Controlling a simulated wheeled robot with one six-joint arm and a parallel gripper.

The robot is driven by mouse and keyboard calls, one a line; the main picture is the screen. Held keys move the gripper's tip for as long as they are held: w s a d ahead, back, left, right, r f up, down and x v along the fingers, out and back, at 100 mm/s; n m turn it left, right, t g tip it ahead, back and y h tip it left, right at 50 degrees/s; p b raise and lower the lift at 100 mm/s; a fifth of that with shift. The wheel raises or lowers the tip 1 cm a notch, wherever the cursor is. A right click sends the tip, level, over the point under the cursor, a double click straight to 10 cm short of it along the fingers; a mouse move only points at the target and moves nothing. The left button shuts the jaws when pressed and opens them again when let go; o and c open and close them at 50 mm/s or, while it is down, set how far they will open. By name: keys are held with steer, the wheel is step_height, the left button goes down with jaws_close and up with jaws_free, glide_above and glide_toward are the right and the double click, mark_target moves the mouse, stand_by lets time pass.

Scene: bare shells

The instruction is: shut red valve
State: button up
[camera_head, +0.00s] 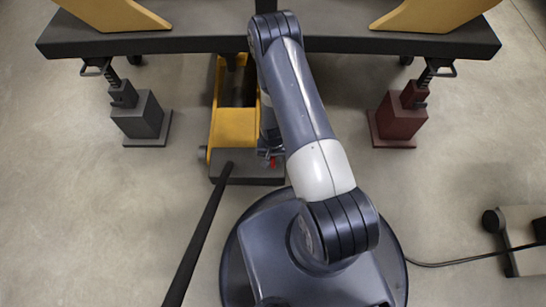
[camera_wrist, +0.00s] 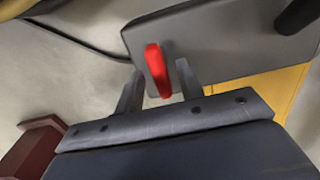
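The red valve is a small red lever (camera_wrist: 157,70) on the grey end plate (camera_wrist: 215,45) of a yellow floor jack (camera_head: 232,128). In the head view the red valve (camera_head: 272,162) shows as a small red spot at the jack's near end, beside my arm. My gripper (camera_wrist: 160,67) is open in the wrist view. Its two fingers stand either side of the lever in the picture, with a gap on each side. I cannot tell how deep the lever sits between them. In the head view my arm mostly hides the gripper.
The jack's long black handle (camera_head: 200,232) slants toward the lower left. A dark beam (camera_head: 190,43) crosses above the jack, with a grey stand (camera_head: 140,118) left and a dark red stand (camera_head: 398,118) right. A device with a cable (camera_head: 525,238) lies at right. Floor between is clear.

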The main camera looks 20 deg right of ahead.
steer(key=shift+c, duration=0.3)
jaws_close()
steer(key=shift+m, duration=0.3)
steer(key=m+b, duration=0.1)
steer(key=m, duration=0.2)
steer(key=shift+f+b, duration=0.1)
steer(key=shift+b, duration=0.3)
steer(key=m+b, duration=0.1)
steer(key=m, duration=0.4)
steer(key=shift+m+b, duration=0.35)
steer(key=shift+m, duration=0.05)
steer(key=m+b, duration=0.1)
steer(key=m, duration=0.3)
steer(key=shift+m, duration=0.3)
steer(key=m+b, duration=0.1)
steer(key=m, duration=0.3)
steer(key=shift+m, duration=0.3)
